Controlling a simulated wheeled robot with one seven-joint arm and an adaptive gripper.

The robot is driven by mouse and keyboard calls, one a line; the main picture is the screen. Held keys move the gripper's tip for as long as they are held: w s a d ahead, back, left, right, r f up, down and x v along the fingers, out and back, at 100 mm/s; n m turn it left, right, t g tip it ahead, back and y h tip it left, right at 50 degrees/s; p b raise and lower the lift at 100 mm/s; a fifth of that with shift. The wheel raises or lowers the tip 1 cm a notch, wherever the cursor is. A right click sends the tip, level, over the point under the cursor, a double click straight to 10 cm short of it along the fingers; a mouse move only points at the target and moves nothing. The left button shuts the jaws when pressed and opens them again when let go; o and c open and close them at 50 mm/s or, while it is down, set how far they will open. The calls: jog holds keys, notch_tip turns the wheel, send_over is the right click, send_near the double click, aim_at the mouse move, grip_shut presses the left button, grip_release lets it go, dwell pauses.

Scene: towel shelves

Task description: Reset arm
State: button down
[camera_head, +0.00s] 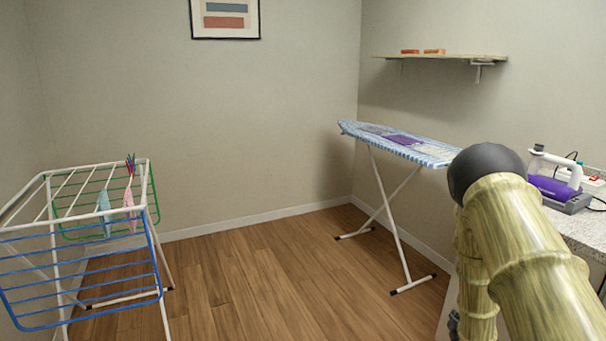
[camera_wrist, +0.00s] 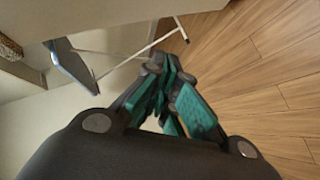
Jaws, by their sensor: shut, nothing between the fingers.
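My arm, with bamboo-like links and a dark joint, rises at the lower right of the head view. My gripper is not seen there. In the wrist view my gripper (camera_wrist: 172,84) shows dark links and teal pads, with its fingertips together and nothing held. Wooden floor (camera_wrist: 262,70) and a pale wall lie beyond it, and it touches nothing that I can see.
An ironing board (camera_head: 402,146) with folded cloths stands beside my arm. A counter (camera_head: 585,226) holds a purple iron (camera_head: 553,188) at right. A wall shelf (camera_head: 440,58) is above. A drying rack (camera_head: 85,276) with small cloths stands left. The middle floor (camera_head: 265,275) is clear.

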jog(key=s+a+f+m+g+y, duration=0.1)
jog(key=s+a+f+m+g, duration=0.1)
jog(key=s+a+f, duration=0.45)
jog(key=s+a+f+m+g+y, duration=0.1)
jog(key=s+a+f+m+g, duration=0.2)
jog(key=s+f, duration=0.6)
jog(key=s+a+f+m+g+y, duration=0.1)
jog(key=s+a+g, duration=0.1)
jog(key=s+a, duration=0.65)
jog(key=s+a+f+m+g+y, duration=0.1)
jog(key=s+a+m+g, duration=0.15)
jog(key=s, duration=1.05)
jog(key=s+a+m+g, duration=0.15)
jog(key=s+a, duration=0.35)
jog(key=s, duration=0.6)
notch_tip(320, 180, up, 13)
jog(key=g+p, duration=0.1)
jog(key=p, duration=1.1)
jog(key=shift+s, duration=0.2)
jog(key=shift+f, duration=0.1)
